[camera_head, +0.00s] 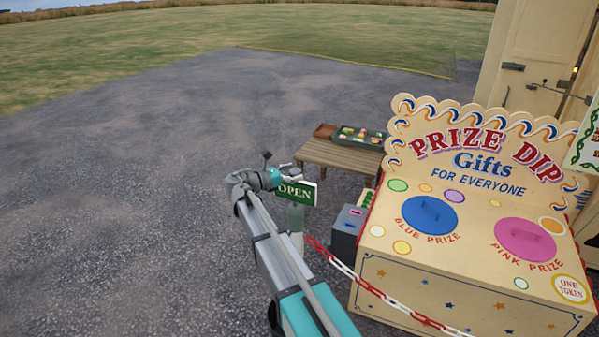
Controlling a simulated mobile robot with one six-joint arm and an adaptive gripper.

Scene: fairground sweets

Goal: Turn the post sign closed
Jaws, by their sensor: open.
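The post sign (298,192) is a small green board with a white edge, and its face reads OPEN in white letters. It stands left of the prize stall, facing the camera. My gripper (273,178) is at the end of my arm, at the sign's upper left edge in the picture. It is open, but its fingers are small and partly hidden, and I cannot tell whether they touch the board. My arm and wrist cover the area left of and below the sign, so the post is largely hidden.
A red and white chain (378,290) runs from below the sign across the front of the Prize Dip stall (395,268). A wooden table (340,155) with a tray of sweets (362,137) stands behind the sign. A grey box (345,240) is close right. Open tarmac lies left.

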